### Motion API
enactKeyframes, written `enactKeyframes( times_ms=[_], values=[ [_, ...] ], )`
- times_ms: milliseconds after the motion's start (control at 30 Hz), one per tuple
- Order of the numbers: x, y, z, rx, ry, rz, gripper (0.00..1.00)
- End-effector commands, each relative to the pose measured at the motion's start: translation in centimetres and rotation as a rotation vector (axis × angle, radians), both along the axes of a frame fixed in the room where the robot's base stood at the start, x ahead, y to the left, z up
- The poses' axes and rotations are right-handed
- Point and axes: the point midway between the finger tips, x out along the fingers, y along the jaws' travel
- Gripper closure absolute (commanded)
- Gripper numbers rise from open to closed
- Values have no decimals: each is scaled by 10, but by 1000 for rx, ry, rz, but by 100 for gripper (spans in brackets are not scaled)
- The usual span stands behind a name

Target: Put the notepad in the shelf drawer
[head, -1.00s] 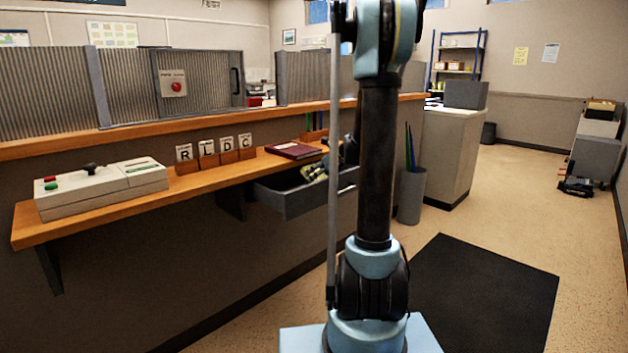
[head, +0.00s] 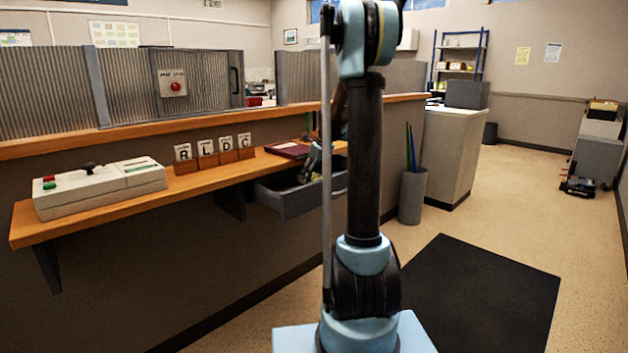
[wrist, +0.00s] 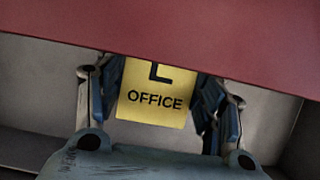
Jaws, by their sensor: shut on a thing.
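The yellow notepad, marked "OFFICE", shows in the wrist view (wrist: 155,97) between the two blue fingers of my gripper (wrist: 155,110). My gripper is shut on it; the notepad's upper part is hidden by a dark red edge. In the head view my gripper (head: 312,163) points down at the open shelf drawer (head: 285,203), which hangs under the wooden shelf. A small yellowish patch shows at the fingertips there. Whether the notepad touches the drawer floor cannot be told. My arm hides the drawer's right end.
A dark red book (head: 287,149) lies on the shelf (head: 215,178) just above the drawer and also crosses the top of the wrist view. A grey bin (head: 412,195) stands right of my arm.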

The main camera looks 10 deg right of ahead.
Motion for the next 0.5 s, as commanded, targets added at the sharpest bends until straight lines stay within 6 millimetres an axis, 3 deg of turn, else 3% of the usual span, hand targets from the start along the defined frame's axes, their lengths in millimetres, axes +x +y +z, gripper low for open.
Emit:
enactKeyframes(
  times_ms=[133, 500],
  values=[
    [0, 0, -10, 1, -1, 0, 67],
    [0, 0, -12, 1, -2, 0, 67]
  ],
)
